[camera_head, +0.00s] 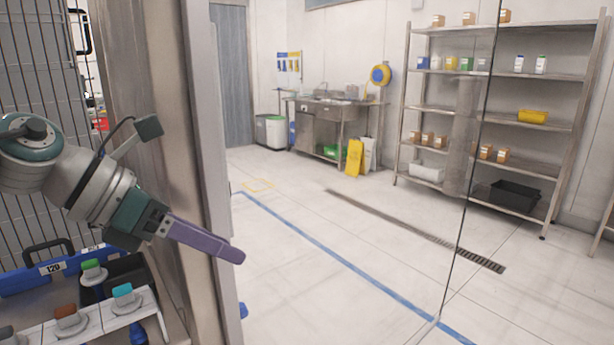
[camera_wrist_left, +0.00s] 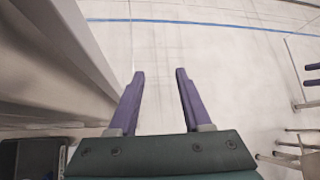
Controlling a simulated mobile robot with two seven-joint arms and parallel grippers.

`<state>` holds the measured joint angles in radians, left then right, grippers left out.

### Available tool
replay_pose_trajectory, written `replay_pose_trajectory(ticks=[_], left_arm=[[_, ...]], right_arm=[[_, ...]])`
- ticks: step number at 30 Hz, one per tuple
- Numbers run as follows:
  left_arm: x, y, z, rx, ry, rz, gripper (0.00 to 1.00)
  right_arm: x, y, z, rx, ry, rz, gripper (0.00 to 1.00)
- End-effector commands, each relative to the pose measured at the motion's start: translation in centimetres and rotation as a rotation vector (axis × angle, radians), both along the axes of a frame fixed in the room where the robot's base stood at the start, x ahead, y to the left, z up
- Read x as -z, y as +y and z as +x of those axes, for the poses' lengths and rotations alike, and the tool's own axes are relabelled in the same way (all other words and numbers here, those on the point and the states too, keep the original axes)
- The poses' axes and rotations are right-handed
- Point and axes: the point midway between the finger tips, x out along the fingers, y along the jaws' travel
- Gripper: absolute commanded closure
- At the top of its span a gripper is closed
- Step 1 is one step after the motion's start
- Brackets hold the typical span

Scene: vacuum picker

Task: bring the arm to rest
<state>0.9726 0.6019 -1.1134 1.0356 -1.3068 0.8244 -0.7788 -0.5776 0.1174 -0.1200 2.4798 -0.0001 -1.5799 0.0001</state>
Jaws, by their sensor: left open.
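My left arm comes in from the left in the head view. Its gripper (camera_head: 212,240) has purple fingers that point right and slightly down, in front of a beige post. In the left wrist view the two purple fingers of my left gripper (camera_wrist_left: 160,88) stand apart with nothing between them, above pale floor.
A beige post (camera_head: 150,65) stands close beside the arm. Below the arm are a white rack with capped knobs (camera_head: 110,312) and a blue rail (camera_head: 30,280). Metal shelving (camera_head: 490,108) and a sink bench (camera_head: 335,110) stand far back. The floor between is clear.

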Motion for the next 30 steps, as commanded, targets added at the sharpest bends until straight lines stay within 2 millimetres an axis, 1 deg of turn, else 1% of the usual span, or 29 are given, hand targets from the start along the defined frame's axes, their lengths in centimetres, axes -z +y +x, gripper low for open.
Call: replay_pose_trajectory(ticks=[1,2,3,4,5,6,8,9,10,11,12,13,14,15,16,17,18,20,21,23,24,26,27,28,29,30], left_arm=[[-0.7,-4.4,-0.7,-0.054,0.003,-0.187,0.51],[-1.8,-6.7,-0.9,-0.114,0.010,-0.318,0.51],[-3.4,-8.9,-1.0,-0.207,0.033,-0.493,0.51],[-4.6,-9.9,-1.1,-0.286,0.058,-0.620,0.51],[-5.8,-10.5,-1.1,-0.372,0.092,-0.743,0.51],[-7.0,-10.5,-1.1,-0.495,0.146,-0.902,0.51],[-8.0,-9.3,-1.1,-0.702,0.247,-1.124,0.51],[-8.0,-7.9,-1.3,-0.852,0.324,-1.258,0.51],[-7.7,-6.7,-1.6,-0.970,0.387,-1.352,0.51],[-7.0,-5.2,-2.1,-1.093,0.452,-1.438,0.51],[-5.7,-3.3,-3.1,-1.265,0.542,-1.539,0.51],[-4.5,-1.8,-4.1,-1.397,0.610,-1.605,0.51],[-3.1,-0.4,-5.3,-1.531,0.678,-1.661,0.51],[-1.3,1.2,-7.3,-1.710,0.766,-1.722,0.51],[0.1,2.2,-8.9,-1.837,0.828,-1.752,0.51],[1.3,3.1,-10.6,-1.956,0.880,-1.772,0.51],[2.7,3.9,-12.9,-2.102,0.946,-1.788,0.51],[4.4,4.9,-16.2,-2.299,1.025,-1.791,0.51],[5.3,5.3,-18.4,2.348,-1.037,1.727,0.51],[6.3,5.7,-21.6,2.305,-1.004,1.558,0.51],[6.7,5.9,-23.8,2.279,-0.981,1.456,0.51],[7.1,6.0,-26.9,2.241,-0.944,1.313,0.51],[7.3,6.1,-29.0,2.216,-0.918,1.223,0.51],[7.3,6.1,-30.6,2.200,-0.898,1.157,0.51],[4.9,6.0,-30.1,2.202,-0.905,1.172,0.51],[3.3,6.0,-29.9,2.206,-0.907,1.180,0.51]], right_arm=[[0.0,0.0,0.0,-0.001,0.001,-0.001,0.50],[0.0,0.0,0.0,-0.001,0.001,-0.001,0.50],[0.0,-0.1,-0.1,-0.001,0.002,-0.003,0.50],[0.0,-0.1,-0.1,-0.002,0.002,-0.003,0.50],[0.0,-0.1,-0.1,-0.002,0.003,-0.003,0.50],[0.0,-0.1,-0.1,-0.003,0.002,-0.005,0.50],[0.0,-0.1,-0.1,-0.003,0.003,-0.006,0.50],[0.1,-0.2,-0.1,-0.003,0.003,-0.006,0.50],[0.0,-0.2,-0.1,-0.003,0.003,-0.006,0.50],[0.0,-0.2,-0.1,-0.004,0.003,-0.006,0.50],[0.1,-0.2,-0.1,-0.004,0.003,-0.006,0.50],[0.0,-0.2,-0.1,-0.004,0.003,-0.006,0.50],[0.0,-0.2,-0.1,-0.004,0.003,-0.006,0.50],[0.0,-0.2,-0.1,-0.004,0.003,-0.006,0.50],[0.0,-0.2,-0.1,-0.004,0.003,-0.006,0.50],[0.0,-0.2,-0.1,-0.004,0.003,-0.006,0.50],[0.0,-0.2,-0.1,-0.004,0.003,-0.006,0.50],[0.0,-0.2,-0.1,-0.003,0.003,-0.006,0.50],[0.0,-0.1,-0.1,-0.003,0.003,-0.006,0.50],[0.0,-0.1,-0.1,-0.003,0.003,-0.006,0.50],[0.0,-0.1,-0.1,-0.003,0.003,-0.006,0.50],[0.0,-0.1,-0.1,-0.004,0.003,-0.005,0.50],[0.0,-0.1,-0.1,-0.004,0.002,-0.005,0.50],[0.0,-0.1,-0.1,-0.003,0.002,-0.005,0.50],[-2.2,-0.1,-0.1,-0.003,0.006,-0.004,0.50],[-3.7,-0.1,-0.2,-0.002,0.010,-0.003,0.50]])
